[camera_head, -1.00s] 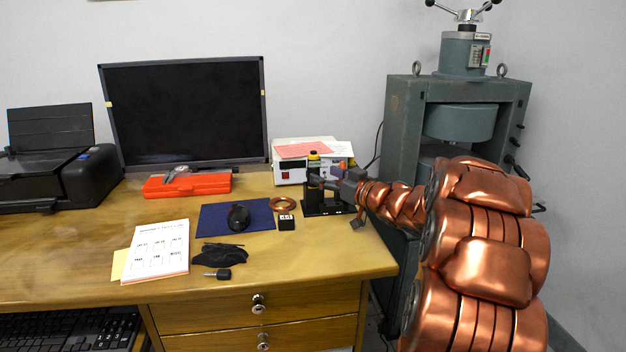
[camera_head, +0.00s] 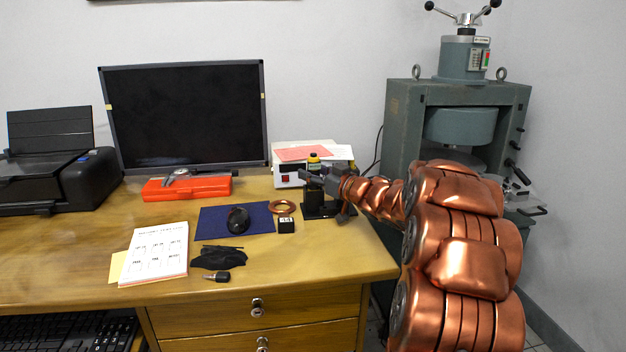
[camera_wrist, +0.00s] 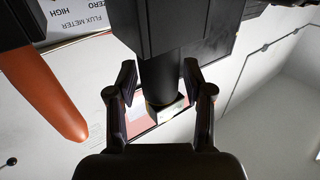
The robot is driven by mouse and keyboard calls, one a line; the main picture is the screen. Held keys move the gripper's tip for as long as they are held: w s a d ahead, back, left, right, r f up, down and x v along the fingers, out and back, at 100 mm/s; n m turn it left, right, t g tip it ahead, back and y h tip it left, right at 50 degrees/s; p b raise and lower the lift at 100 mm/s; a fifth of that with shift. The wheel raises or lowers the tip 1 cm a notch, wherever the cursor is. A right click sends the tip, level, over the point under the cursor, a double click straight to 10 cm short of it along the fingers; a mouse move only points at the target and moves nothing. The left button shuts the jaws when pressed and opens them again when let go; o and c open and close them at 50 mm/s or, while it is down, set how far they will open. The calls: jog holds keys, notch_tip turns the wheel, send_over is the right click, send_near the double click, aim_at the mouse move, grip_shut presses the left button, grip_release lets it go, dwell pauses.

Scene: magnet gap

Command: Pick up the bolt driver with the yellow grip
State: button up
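A dark upright tool with a yellow band near its top, apparently the bolt driver with the yellow grip (camera_head: 313,159), stands at the black stand (camera_head: 322,211) in front of the white meter box. My gripper (camera_head: 311,178) is at the tool's height, with its fingers pointing left. In the wrist view my gripper (camera_wrist: 159,85) is open, with one finger on each side of a dark cylinder (camera_wrist: 160,72). Narrow gaps seem to show between cylinder and fingers. The cylinder's lower end has a yellowish rim. An orange handle (camera_wrist: 42,92) is close by on the left.
The meter box (camera_head: 287,175) is right behind the gripper, with papers on top. A copper ring (camera_head: 272,208) and black labelled block (camera_head: 286,225) lie left of the stand. A green press (camera_head: 405,125) stands at right.

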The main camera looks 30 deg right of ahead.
aim_at(314, 154)
grip_shut()
jog(key=shift+r, duration=0.1)
dwell(0.4)
notch_tip(314, 154, up, 10)
jog(key=p, duration=0.4)
